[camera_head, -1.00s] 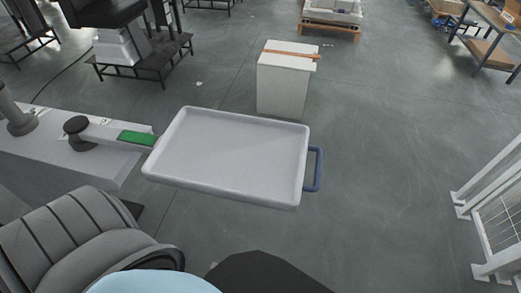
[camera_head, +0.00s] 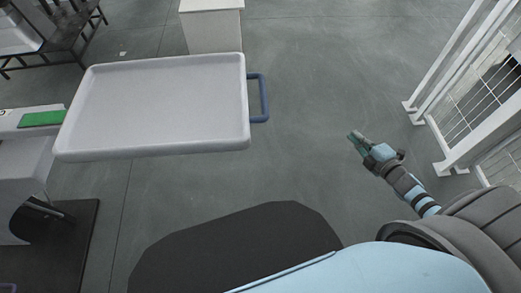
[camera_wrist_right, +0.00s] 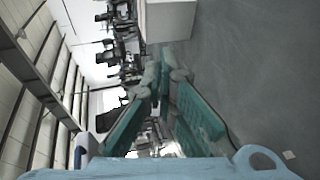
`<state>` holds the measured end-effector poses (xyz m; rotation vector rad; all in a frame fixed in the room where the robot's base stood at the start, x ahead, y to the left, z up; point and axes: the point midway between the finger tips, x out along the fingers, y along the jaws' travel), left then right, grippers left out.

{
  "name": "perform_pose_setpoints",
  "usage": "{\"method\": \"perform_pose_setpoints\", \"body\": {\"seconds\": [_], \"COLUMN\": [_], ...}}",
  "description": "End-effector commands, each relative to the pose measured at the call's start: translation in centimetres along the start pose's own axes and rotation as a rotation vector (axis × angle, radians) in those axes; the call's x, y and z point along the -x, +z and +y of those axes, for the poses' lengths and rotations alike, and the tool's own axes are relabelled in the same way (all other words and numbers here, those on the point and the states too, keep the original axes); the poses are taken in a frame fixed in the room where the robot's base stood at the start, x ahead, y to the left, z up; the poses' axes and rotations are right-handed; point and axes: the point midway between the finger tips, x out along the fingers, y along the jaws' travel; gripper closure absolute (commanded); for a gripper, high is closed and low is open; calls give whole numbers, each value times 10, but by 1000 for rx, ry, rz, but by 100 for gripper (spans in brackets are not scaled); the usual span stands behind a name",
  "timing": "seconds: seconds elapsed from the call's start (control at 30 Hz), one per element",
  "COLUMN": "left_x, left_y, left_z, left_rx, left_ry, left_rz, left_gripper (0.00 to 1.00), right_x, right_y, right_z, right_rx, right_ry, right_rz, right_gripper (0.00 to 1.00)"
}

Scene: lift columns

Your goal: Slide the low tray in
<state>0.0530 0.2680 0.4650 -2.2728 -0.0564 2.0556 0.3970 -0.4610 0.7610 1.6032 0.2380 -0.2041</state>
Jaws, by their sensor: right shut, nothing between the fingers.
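The low tray (camera_head: 160,105) is a shallow white tray with a raised rim, in the left half of the head view. A blue handle (camera_head: 264,98) sticks out from its right side. A green strip (camera_head: 41,119) shows at the tray's left edge. My right gripper (camera_head: 353,137) is right of the handle and apart from it, over the floor, shut and empty. Its green fingers also show in the right wrist view (camera_wrist_right: 163,75), tips close together; the tray does not show there. My left gripper is not in view.
A white box (camera_head: 213,30) stands behind the tray. A white rail fence (camera_head: 480,90) stands along the right. A grey-white unit (camera_head: 22,165) is at the far left, by the green strip. Grey floor (camera_head: 310,60) between handle and fence is clear.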

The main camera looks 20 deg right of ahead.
Motion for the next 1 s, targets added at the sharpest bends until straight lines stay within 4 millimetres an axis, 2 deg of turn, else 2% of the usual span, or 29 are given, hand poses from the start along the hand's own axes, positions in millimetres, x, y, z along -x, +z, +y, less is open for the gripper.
{"method": "perform_pose_setpoints", "body": {"seconds": [0.03, 0.07, 0.1, 0.13, 0.2, 0.3, 0.4, 0.53, 0.67, 0.83, 1.0], "left_x": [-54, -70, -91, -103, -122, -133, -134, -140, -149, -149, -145], "left_y": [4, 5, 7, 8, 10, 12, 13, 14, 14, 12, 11], "left_z": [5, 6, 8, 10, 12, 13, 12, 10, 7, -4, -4], "left_rx": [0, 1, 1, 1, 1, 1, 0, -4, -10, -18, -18], "left_ry": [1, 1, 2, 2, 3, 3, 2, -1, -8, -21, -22], "left_rz": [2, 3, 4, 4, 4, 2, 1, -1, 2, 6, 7], "left_gripper": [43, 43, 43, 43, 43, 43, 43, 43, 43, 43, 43], "right_x": [-22, -22, -10, 5, 43, 84, 96, 92, 85, 75, 67], "right_y": [-16, -40, -77, -104, -153, -188, -201, -217, -243, -280, -310], "right_z": [41, 79, 116, 134, 152, 156, 160, 162, 164, 169, 171], "right_rx": [316, 535, 811, 985, 1284, 1487, 1536, 1536, 1533, 1527, 1527], "right_ry": [188, 324, 508, 637, 898, 1133, 1207, 1210, 1213, 1212, 1208], "right_rz": [166, 277, 419, 512, 688, 831, 869, 864, 858, 857, 857], "right_gripper": [100, 100, 100, 100, 100, 100, 100, 100, 100, 100, 100]}}
